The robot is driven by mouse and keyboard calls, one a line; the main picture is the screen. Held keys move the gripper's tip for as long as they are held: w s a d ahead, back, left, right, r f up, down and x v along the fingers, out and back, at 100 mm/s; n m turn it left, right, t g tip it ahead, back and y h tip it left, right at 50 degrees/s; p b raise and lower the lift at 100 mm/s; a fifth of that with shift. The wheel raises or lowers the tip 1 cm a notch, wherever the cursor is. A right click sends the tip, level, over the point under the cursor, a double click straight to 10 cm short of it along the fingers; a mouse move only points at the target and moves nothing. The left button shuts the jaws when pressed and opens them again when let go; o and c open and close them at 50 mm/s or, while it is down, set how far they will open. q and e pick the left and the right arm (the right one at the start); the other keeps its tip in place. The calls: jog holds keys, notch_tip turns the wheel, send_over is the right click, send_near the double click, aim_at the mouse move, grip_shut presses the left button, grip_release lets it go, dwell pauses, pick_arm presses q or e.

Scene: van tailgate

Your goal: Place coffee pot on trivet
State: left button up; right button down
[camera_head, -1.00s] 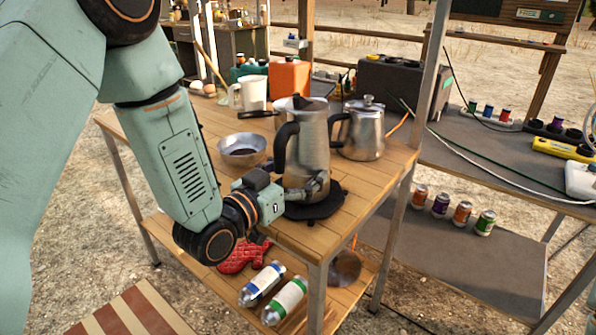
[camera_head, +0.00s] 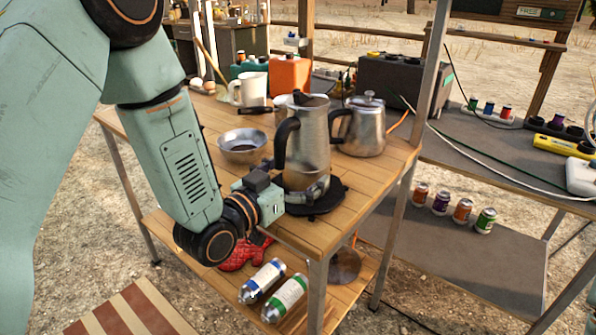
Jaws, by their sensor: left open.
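The tall metal coffee pot (camera_head: 309,148) with a black handle stands upright on the black trivet (camera_head: 327,203), near the front corner of the wooden table. My left gripper (camera_head: 303,190) is open at the pot's lower body, with its fingers on either side of the base. Whether the fingers touch the pot I cannot tell. The pot and fingers hide part of the trivet. My right gripper is not in view.
A second metal kettle (camera_head: 363,128) stands close behind and right of the pot. A metal bowl (camera_head: 243,146) and a white mug (camera_head: 251,90) are to the left and back. A table post (camera_head: 428,75) rises at the right. The front tabletop is bare.

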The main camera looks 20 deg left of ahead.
pick_arm(q)
jog(key=shift+r, duration=0.1)
jog(key=shift+r, duration=0.15)
jog(key=shift+w+r+p, duration=0.15)
jog(key=shift+r+p, duration=0.2)
jog(key=shift+p, duration=0.1)
jog(key=p+v, duration=0.4)
jog(key=v, duration=0.8)
